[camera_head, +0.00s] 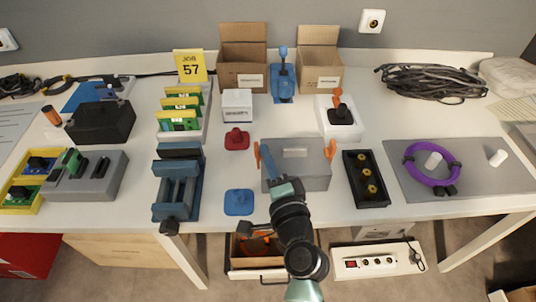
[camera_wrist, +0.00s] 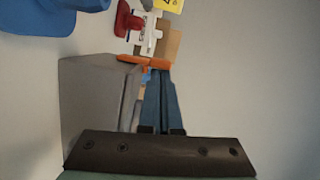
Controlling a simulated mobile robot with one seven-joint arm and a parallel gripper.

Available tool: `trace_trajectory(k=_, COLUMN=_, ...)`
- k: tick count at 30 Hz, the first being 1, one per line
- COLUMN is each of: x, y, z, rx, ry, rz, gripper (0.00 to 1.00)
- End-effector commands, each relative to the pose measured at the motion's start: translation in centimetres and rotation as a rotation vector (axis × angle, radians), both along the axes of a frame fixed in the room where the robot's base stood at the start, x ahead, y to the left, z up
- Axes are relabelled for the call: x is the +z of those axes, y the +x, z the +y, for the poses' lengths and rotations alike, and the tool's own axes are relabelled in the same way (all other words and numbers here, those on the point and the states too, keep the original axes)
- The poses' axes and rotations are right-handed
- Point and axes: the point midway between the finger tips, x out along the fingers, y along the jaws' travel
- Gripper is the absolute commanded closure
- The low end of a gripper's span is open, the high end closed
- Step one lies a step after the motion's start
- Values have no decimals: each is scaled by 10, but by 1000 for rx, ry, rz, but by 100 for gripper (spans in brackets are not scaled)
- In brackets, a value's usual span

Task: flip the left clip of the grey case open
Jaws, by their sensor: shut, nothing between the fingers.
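The grey case (camera_head: 310,180) sits shut near the table's front edge, with a handle plate on its lid. Its left clip (camera_head: 257,156) is an orange piece at the left side; the right clip (camera_head: 331,150) is orange too. My gripper (camera_head: 265,150) has its blue fingers together and empty, beside the left clip, along the case's left side. In the wrist view the fingertips (camera_wrist: 159,73) are at the orange left clip (camera_wrist: 146,61), with the grey case (camera_wrist: 88,95) left of them. I cannot tell whether they touch the clip, or its exact angle.
A blue pad (camera_head: 239,202) and a red knob block (camera_head: 237,139) lie left of the case. A black tray with brass-coloured knobs (camera_head: 365,180) stands close on its right. Two open cartons (camera_head: 242,60) stand behind. A blue rack (camera_head: 178,185) is farther left.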

Motion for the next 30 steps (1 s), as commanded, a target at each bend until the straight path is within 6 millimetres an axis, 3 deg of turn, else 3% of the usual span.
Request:
trace_trajectory(k=8, x=4, y=0, z=8, rx=2, ry=-129, rz=0, gripper=100)
trace_trajectory(k=24, x=3, y=0, z=33, rx=3, ry=-583, rz=0, gripper=100)
trace_trajectory(k=30, x=0, y=0, z=34, rx=1, ry=-617, rz=1, gripper=100)
